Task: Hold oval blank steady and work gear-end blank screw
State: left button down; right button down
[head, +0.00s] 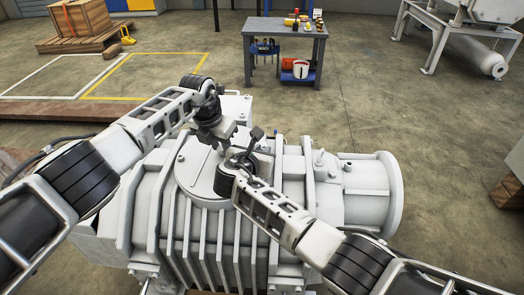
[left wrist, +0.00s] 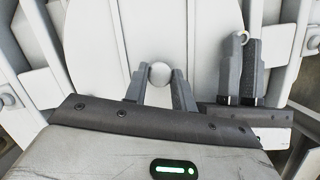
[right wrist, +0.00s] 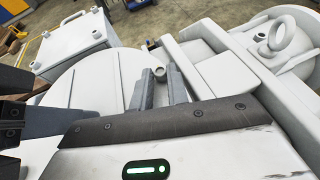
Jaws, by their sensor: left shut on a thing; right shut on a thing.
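The oval blank (head: 196,172) is a pale, rounded plate lying flat on top of the grey vacuum pump. It fills the middle of the left wrist view (left wrist: 120,45) and shows in the right wrist view (right wrist: 90,85). My left gripper (head: 226,147) is over the plate, its fingers (left wrist: 160,88) shut on a small pale round knob (left wrist: 160,72). My right gripper (head: 243,150) is close beside it, its fingers (right wrist: 160,86) shut on a small pale screw (right wrist: 160,73) near the plate's edge. The screw's top also shows between the right fingers in the left wrist view (left wrist: 240,38). Its lower part is hidden.
The ribbed pump body (head: 205,245) lies under both arms, with a round flange (head: 390,195) at right. The grippers have little room between them. A workbench (head: 285,30) with tools and a pallet with a wooden crate (head: 80,18) stand far behind on open floor.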

dwell(0.5)
jog(key=c, duration=1.3)
grip_release()
jog(key=shift+c, duration=0.2)
jog(key=v, duration=1.2)
jog(key=shift+a, duration=0.2)
